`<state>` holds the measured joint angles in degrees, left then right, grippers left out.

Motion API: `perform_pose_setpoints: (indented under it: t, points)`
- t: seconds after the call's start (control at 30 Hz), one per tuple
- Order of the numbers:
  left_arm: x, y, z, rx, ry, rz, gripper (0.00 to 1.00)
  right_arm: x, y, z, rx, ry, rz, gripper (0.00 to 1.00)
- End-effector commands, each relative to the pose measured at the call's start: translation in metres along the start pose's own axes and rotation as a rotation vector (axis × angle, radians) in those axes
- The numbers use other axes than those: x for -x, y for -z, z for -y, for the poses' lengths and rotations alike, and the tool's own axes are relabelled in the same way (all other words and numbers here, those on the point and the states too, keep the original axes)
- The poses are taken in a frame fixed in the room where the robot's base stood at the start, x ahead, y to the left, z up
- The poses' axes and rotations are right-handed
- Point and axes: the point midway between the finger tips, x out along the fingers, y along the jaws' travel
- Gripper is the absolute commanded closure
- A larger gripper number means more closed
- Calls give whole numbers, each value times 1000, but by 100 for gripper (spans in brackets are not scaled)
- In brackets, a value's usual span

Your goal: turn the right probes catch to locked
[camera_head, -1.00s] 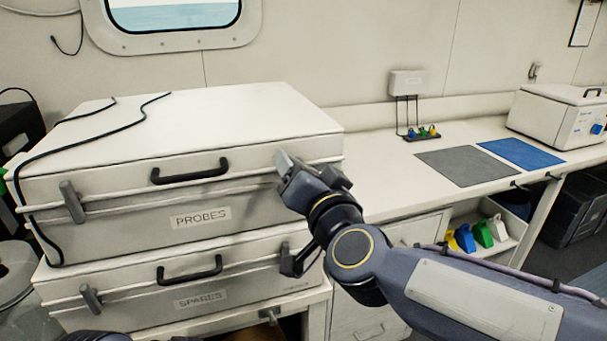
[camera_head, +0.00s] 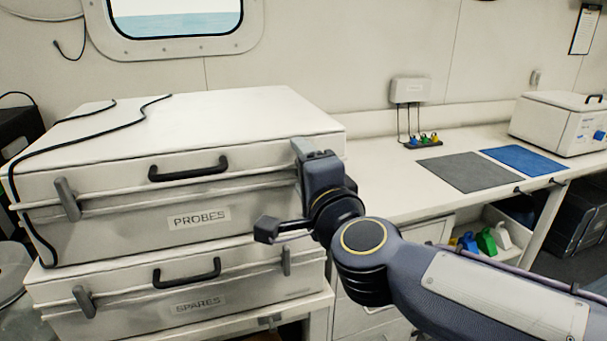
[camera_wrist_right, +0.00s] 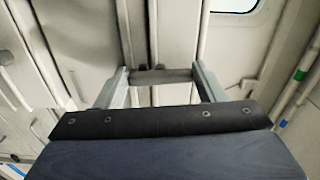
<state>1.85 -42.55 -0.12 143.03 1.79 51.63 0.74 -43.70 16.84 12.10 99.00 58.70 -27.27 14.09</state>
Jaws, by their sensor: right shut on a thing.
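The PROBES case (camera_head: 120,222) is the upper of two stacked pale cases in the head view. Its right catch is hidden behind my right gripper (camera_head: 303,150) there. In the right wrist view the catch (camera_wrist_right: 160,76) is a short grey bar between the two fingertips of my right gripper (camera_wrist_right: 160,80). It lies crosswise to the case's seam, and the fingers are shut on its ends. The left probes catch (camera_head: 67,199) stands nearly upright across the seam. My left gripper is out of view.
The SPARES case (camera_head: 130,313) is underneath, with its right catch (camera_head: 286,261) below my right wrist. A black cable (camera_head: 100,133) lies over the upper lid and hangs down its left side. The bench with grey (camera_head: 470,172) and blue (camera_head: 523,160) mats is at the right.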

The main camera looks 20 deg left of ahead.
Motion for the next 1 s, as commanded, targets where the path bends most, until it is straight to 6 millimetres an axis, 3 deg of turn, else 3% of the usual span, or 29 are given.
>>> perform_pose_setpoints:
  t: [0.73, 0.77, 0.9, 1.0]
  points:
    - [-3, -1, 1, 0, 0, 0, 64, 0, 0, -1, -92, -2, -1, 59]
    - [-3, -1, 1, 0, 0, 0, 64, 0, 0, -1, -92, -2, -1, 34]
    - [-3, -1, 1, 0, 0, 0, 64, 0, 0, 0, -91, -2, -1, 16]
    - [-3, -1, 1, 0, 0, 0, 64, 0, 0, 0, -90, -1, -1, 15]
